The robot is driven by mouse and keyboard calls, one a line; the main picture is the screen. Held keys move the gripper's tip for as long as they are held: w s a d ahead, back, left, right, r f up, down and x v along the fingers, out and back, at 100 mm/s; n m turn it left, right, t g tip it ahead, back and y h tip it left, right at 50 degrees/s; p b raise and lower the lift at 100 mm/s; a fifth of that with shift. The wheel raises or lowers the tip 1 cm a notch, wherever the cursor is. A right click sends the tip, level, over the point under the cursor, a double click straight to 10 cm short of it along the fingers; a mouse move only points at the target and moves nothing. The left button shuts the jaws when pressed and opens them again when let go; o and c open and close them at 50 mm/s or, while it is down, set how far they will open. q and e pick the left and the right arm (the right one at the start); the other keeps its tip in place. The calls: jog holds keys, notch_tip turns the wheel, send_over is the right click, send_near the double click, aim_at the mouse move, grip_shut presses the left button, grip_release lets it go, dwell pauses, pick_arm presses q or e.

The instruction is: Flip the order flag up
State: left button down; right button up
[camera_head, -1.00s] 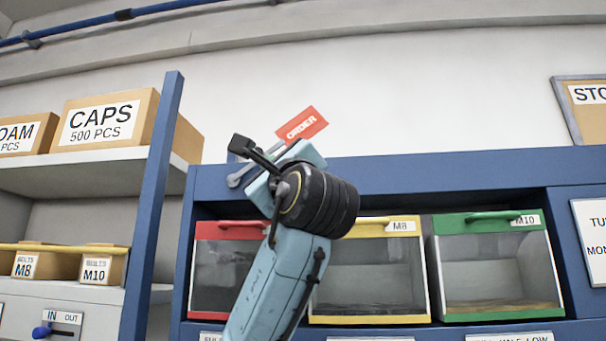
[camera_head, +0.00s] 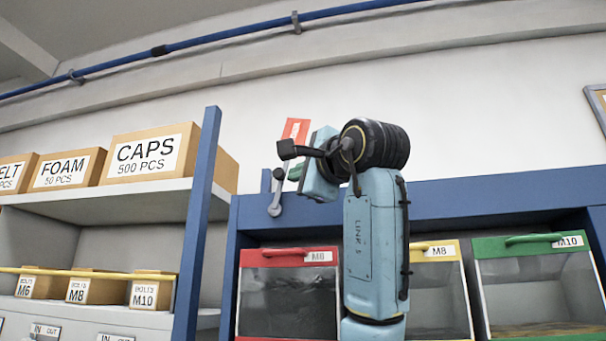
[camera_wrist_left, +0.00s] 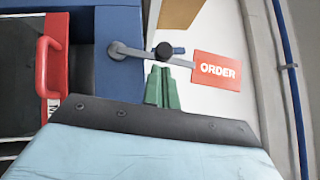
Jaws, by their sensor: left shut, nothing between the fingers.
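The order flag (camera_head: 296,130) is a red plate with white lettering on a grey lever, on the blue shelf frame's top left. In the head view it stands nearly upright above the lever's pivot (camera_head: 275,209), its lower part hidden by my gripper. In the left wrist view, which is turned sideways, the flag (camera_wrist_left: 217,71) points right, with a black knob (camera_wrist_left: 164,49) along the lever. My left gripper (camera_head: 295,173) is shut and empty. Its green fingertips (camera_wrist_left: 162,72) are just beside the lever and knob; I cannot tell whether they touch. My right gripper is not in view.
Red (camera_head: 288,258), yellow (camera_head: 440,247) and green (camera_head: 530,240) framed bins sit below the blue beam. A blue post (camera_head: 205,190) and a shelf with cardboard boxes (camera_head: 150,155) stand left. Bare wall lies above the flag.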

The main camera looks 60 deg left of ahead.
pick_arm(q)
jog(key=w+d+f+b, duration=0.1)
jog(key=d, duration=0.5)
jog(key=w+d+f+b, duration=0.1)
jog(key=w+d+b, duration=0.1)
jog(key=d, duration=0.4)
jog(key=shift+f, duration=0.3)
jog(key=shift+w, duration=0.1)
